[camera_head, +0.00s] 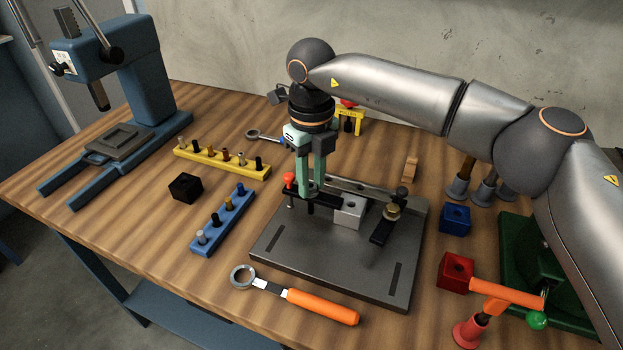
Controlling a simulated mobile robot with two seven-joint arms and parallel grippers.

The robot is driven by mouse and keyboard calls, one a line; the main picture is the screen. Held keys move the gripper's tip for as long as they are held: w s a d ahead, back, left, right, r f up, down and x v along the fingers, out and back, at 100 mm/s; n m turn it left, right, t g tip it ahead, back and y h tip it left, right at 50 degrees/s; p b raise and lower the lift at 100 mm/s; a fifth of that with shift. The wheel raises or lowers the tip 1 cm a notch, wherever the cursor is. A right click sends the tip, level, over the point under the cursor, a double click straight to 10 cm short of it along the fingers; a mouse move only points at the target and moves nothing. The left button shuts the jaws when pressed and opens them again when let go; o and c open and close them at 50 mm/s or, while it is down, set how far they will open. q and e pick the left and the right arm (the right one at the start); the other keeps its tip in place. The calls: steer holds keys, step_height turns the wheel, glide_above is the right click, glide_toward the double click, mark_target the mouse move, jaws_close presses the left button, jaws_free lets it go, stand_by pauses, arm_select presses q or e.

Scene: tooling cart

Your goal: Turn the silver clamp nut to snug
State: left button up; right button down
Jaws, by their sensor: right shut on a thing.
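My right gripper (312,190) points straight down over the left clamp on the dark fixture plate (290,255). Its green fingers are shut at the black clamp strap (328,202), around the place of the silver clamp nut, which the fingers hide. A red-topped post (289,184) stands at the strap's left end. The strap reaches toward a grey block (350,211) with a hole in its top. A second clamp with a brass-coloured nut (392,211) stands on the right of the block. My left gripper is not in view.
An orange-handled ring wrench (322,306) lies at the plate's front edge. Blue (222,221) and yellow (220,162) peg racks and a black block (185,187) lie left. A blue press (146,85) stands far left. Red (456,272) and blue (455,219) blocks are right.

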mark_target(312, 187)
steer(key=shift+r+m, duration=0.1)
steer(key=shift+m, duration=0.6)
steer(key=c, duration=0.9)
jaws_free()
step_height(312, 187, up, 12)
steer(key=shift+r+p, duration=0.25)
steer(key=shift+p, duration=0.05)
steer(key=shift+s, duration=0.1)
